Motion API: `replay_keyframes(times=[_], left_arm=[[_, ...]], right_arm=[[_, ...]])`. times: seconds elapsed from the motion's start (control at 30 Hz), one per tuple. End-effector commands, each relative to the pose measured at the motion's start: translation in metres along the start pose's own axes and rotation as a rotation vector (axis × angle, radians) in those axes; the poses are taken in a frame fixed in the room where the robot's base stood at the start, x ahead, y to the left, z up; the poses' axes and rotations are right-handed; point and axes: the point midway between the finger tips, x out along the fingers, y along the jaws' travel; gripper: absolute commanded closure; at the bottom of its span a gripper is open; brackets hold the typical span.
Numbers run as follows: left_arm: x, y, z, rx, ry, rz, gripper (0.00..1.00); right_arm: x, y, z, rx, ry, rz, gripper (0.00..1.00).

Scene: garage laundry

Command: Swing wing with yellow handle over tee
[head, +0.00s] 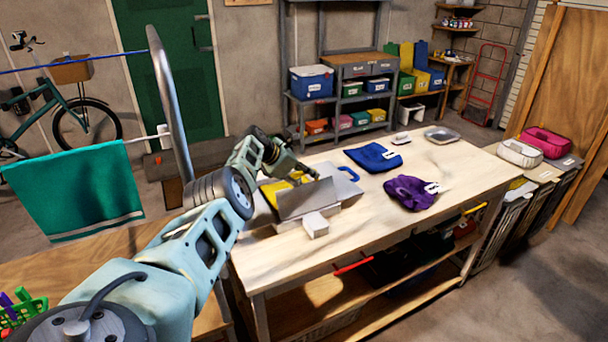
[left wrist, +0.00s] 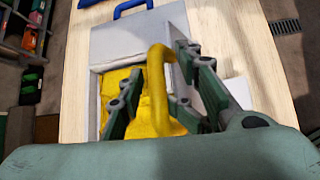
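The folding board (head: 345,190) lies on the wooden table, with the yellow tee (head: 272,191) on it. The tee also shows in the left wrist view (left wrist: 115,85). The grey wing (head: 306,198) on the near side stands raised at a steep tilt, not flat over the tee. Its yellow handle (left wrist: 158,85) sits between the fingers of my left gripper (left wrist: 155,92). The fingers look spread, with a gap on the left side of the handle. In the head view my left gripper (head: 302,174) is small and partly merges with the board. My right gripper is not in view.
A blue handle (head: 348,172) is at the board's far side. A white block (head: 314,225) stands by the raised wing. The table's front right is clear. A teal towel (head: 75,190) hangs at left.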

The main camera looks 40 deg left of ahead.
Motion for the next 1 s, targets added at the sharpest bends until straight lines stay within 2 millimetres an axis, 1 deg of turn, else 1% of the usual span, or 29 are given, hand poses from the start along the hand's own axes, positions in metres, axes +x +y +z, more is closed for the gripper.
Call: replay_keyframes(times=[0.27, 0.4, 0.67, 0.87, 1.0], left_arm=[[-0.006, 0.004, -0.001, 0.000, 0.002, 0.005, 0.68], [-0.014, 0.006, -0.002, 0.000, 0.003, 0.008, 0.68], [-0.032, 0.003, -0.003, 0.002, 0.006, 0.007, 0.68], [-0.058, 0.004, -0.003, 0.002, 0.006, 0.009, 0.68], [-0.080, 0.003, -0.001, 0.001, 0.004, 0.008, 0.68]], right_arm=[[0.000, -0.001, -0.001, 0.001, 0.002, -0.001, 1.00], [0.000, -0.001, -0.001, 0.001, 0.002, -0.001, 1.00], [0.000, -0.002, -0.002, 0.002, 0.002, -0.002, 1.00], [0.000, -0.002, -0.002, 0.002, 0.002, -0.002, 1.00], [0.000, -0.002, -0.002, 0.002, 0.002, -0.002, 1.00]])
